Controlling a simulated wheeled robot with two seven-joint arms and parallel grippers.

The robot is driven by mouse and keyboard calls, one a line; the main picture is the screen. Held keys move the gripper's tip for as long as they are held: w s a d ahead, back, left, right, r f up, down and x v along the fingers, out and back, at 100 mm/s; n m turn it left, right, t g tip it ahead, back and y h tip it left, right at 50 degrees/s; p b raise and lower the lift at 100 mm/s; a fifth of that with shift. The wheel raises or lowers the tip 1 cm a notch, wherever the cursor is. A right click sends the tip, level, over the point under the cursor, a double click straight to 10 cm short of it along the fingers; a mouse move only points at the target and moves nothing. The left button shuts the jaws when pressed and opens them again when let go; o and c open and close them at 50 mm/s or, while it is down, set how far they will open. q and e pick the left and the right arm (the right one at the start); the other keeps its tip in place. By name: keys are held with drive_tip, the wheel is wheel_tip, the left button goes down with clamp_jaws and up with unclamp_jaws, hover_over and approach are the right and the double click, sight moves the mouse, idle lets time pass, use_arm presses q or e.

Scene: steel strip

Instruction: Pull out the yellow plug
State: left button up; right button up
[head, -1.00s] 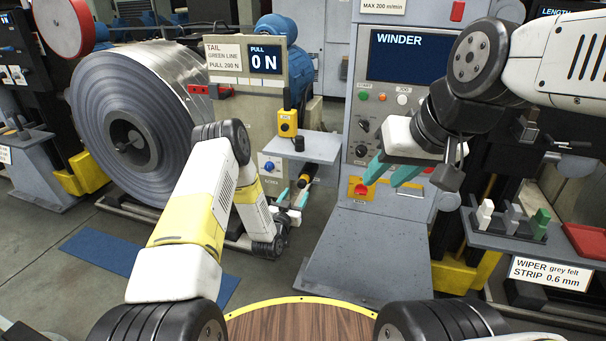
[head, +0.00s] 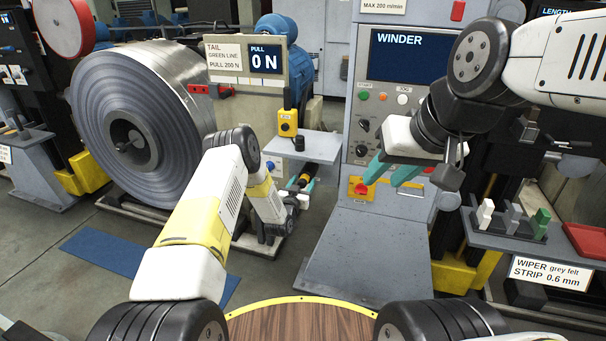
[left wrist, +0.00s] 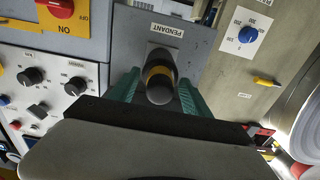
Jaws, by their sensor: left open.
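The yellow plug (head: 304,180) is a dark plug with a yellow band, below the small grey shelf in the head view. In the left wrist view the plug (left wrist: 158,76) sits in a grey panel labelled PENDANT (left wrist: 165,30). My left gripper (head: 300,185) is open, with one teal finger on each side of the plug. The left wrist view shows gaps between the fingers and the plug, and its fingertips (left wrist: 158,82) are apart. My right gripper (head: 391,173) is open and empty in front of the winder panel.
A yellow pendant box (head: 288,124) stands on the grey shelf (head: 315,147) above the plug. The winder panel (head: 400,115) with knobs and a red switch is to the right. A large steel coil (head: 185,100) stands to the left. A blue mat (head: 95,250) lies on the floor.

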sight(301, 185)
use_arm(q)
drive_tip(key=shift+c, duration=0.3)
idle(0.6)
clamp_jaws()
drive_tip(key=shift+s, duration=0.1)
drive_tip(key=shift+v, duration=2.95)
drive_tip(key=v, duration=0.9)
drive_tip(key=shift+r, duration=0.1)
